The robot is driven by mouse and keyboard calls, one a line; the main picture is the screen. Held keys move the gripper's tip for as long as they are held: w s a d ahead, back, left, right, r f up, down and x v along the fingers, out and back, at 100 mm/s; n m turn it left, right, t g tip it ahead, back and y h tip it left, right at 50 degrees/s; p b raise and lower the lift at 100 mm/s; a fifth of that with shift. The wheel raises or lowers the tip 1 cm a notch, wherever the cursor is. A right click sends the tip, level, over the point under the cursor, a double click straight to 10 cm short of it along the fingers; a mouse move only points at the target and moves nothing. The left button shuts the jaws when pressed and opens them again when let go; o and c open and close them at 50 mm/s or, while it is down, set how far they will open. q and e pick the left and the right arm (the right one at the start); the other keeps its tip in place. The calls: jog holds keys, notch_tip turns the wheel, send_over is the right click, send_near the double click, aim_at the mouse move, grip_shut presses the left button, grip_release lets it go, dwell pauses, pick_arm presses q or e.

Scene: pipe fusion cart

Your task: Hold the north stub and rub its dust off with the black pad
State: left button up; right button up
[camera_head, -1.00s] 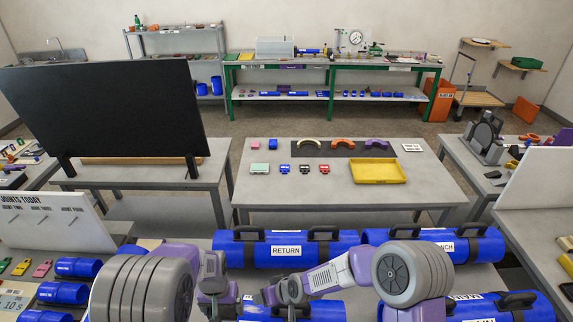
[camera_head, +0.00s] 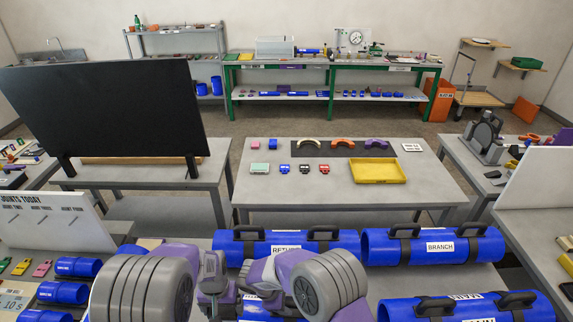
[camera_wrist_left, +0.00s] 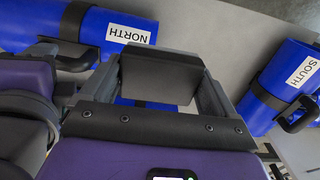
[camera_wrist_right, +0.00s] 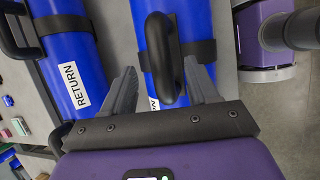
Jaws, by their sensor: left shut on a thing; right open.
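The north stub is a blue pipe with a black handle; its upside-down NORTH label (camera_wrist_left: 131,34) shows in the left wrist view. Part of a blue pipe, likely the same one, shows between my arms in the head view (camera_head: 268,307). My left gripper (camera_wrist_left: 160,88) is shut on the black pad (camera_wrist_left: 158,75), which is held beside the north stub. My right gripper (camera_wrist_right: 160,72) is open, its fingers on either side of a black handle (camera_wrist_right: 163,50) on a blue pipe whose label is mostly hidden. I cannot tell whether they touch it. No dust can be made out.
The RETURN pipe (camera_head: 227,250) lies just behind, with the BRANCH pipe (camera_head: 480,248) to its right. The SOUTH pipe (camera_wrist_left: 266,101) lies apart from the north stub, with bare grey tabletop (camera_wrist_left: 220,50) between. A large black screen (camera_head: 105,115) stands at back left.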

aim_at(293, 307)
jog(key=shift+x, duration=3.2)
jog(key=shift+c, duration=0.4)
grip_shut()
jog(key=shift+s+f, duration=0.15)
